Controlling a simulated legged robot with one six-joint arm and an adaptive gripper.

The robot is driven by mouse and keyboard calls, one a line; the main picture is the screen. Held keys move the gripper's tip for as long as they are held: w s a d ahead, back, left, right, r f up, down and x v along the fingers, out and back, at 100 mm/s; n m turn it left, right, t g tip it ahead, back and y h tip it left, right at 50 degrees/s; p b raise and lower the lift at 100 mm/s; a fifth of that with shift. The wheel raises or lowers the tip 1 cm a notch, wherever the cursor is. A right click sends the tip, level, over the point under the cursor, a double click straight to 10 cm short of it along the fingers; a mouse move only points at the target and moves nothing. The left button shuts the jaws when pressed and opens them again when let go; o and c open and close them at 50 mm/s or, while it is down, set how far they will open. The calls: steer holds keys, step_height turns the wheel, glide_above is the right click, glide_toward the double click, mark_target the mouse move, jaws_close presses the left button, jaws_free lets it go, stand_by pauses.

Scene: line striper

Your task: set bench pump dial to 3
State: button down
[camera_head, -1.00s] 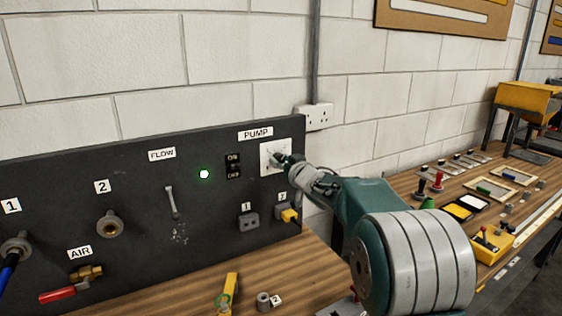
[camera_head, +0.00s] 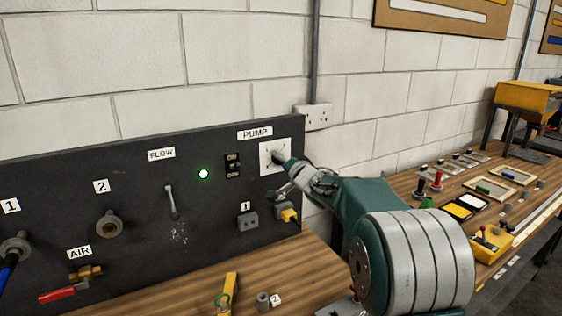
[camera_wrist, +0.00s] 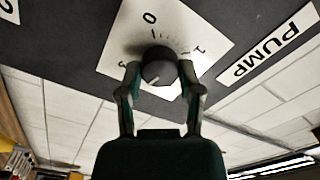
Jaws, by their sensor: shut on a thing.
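The pump dial is a round dark knob (camera_wrist: 158,68) on a white square plate (camera_head: 267,146) under the PUMP label (camera_head: 254,134). In the wrist view the plate (camera_wrist: 133,50) shows 0 at the top, 1 at the right and a partly hidden 3 at the left. My gripper (camera_wrist: 158,72) is shut on the knob, one finger on each side. A pale pointer mark on the knob faces down and slightly left; the exact setting is unclear. The lower plate is hidden by the knob and fingers. In the head view my gripper (camera_head: 281,163) covers the knob.
An ON/OFF switch (camera_head: 233,165) and a lit green lamp (camera_head: 204,174) are left of the dial. Sockets (camera_head: 248,219) and a yellow plug (camera_head: 289,215) sit just below my gripper. A wall outlet (camera_head: 314,116) is at the upper right.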

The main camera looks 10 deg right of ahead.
steer(key=m, duration=0.3)
steer(key=f+m, duration=0.1)
steer(key=m, duration=0.3)
stand_by(0.6)
steer(key=shift+c, duration=1.3)
jaws_free()
steer(key=shift+w, duration=0.1)
steer(key=shift+r, duration=0.1)
steer(key=shift+r, duration=0.15)
